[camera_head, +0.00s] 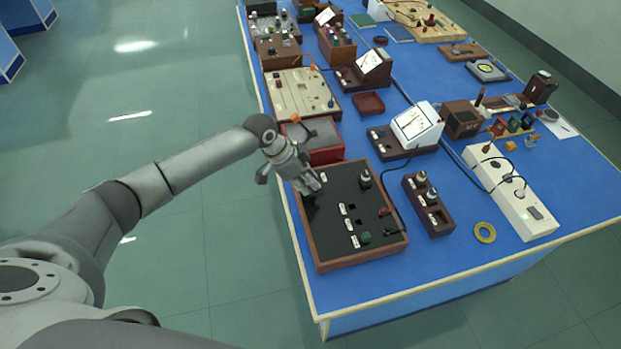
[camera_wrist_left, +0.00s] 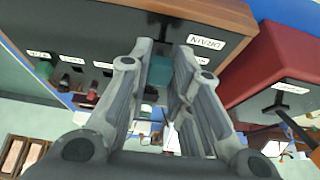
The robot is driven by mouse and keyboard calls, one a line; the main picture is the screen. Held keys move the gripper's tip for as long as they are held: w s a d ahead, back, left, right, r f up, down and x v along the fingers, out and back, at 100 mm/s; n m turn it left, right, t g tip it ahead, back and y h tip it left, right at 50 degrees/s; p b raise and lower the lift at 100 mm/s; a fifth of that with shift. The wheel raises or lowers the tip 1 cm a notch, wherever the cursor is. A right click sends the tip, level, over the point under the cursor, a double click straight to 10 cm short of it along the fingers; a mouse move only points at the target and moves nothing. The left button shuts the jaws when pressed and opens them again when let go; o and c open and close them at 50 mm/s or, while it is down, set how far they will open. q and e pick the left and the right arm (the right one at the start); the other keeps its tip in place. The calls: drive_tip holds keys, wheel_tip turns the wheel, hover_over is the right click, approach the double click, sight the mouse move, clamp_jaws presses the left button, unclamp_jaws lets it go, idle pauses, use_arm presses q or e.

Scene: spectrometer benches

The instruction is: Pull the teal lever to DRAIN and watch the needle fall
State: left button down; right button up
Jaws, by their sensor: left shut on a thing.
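My left gripper (camera_head: 308,186) is at the left end of a black panel in a wooden frame (camera_head: 317,252). In the left wrist view, its fingers (camera_wrist_left: 163,54) are shut on the teal lever (camera_wrist_left: 159,73), which shows between them. The lever is hidden behind the gripper in the head view. A white dial meter (camera_head: 415,124) stands on a wooden base to the right; its needle is too small to read. My right gripper is not in view.
A red box (camera_head: 322,156) sits close behind the panel and shows at the right of the wrist view (camera_wrist_left: 283,68). A yellow ring (camera_head: 485,233) lies on the blue bench.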

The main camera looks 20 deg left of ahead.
use_arm(q)
drive_tip(key=shift+a, duration=0.15)
idle(0.4)
drive_tip(key=c, duration=1.3)
unclamp_jaws()
drive_tip(key=shift+s, duration=0.1)
drive_tip(key=shift+f, duration=0.1)
drive_tip(key=v, duration=1.2)
drive_tip(key=shift+s+a, duration=0.15)
drive_tip(key=shift+a, duration=0.1)
drive_tip(key=shift+f, duration=0.1)
